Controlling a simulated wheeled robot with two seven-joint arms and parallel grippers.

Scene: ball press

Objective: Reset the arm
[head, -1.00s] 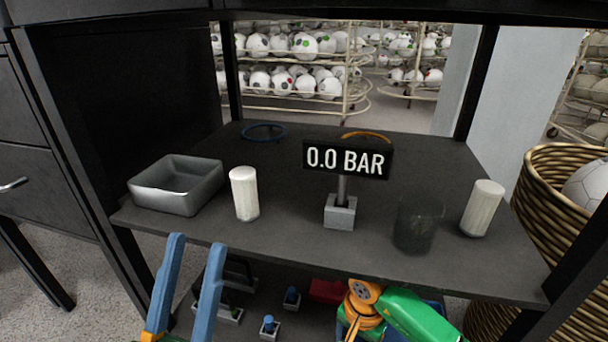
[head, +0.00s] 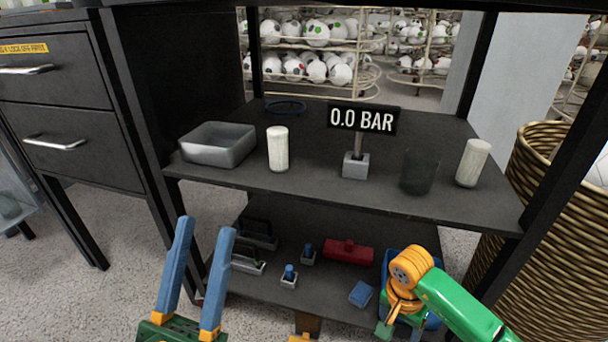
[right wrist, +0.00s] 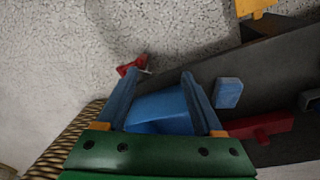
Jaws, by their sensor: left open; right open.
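My left gripper (head: 206,228) is at the lower left of the head view, in front of the shelf unit. Its two blue fingers point up, spread apart, with nothing between them. My right arm, green and orange, comes in at the lower right of the head view in front of the lower shelf; its fingertips are not clear there. In the right wrist view my right gripper (right wrist: 162,76) has its blue fingers spread apart. A blue bin (right wrist: 160,108) shows between and beyond them; I cannot tell whether they touch it.
The upper shelf (head: 310,185) holds a grey tray (head: 218,145), two white cylinders, a dark cup (head: 419,172) and a "0.0 BAR" sign (head: 362,119). The lower shelf holds a red block (head: 348,251) and several small parts. A wicker basket (head: 550,220) stands right, drawers (head: 70,110) left.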

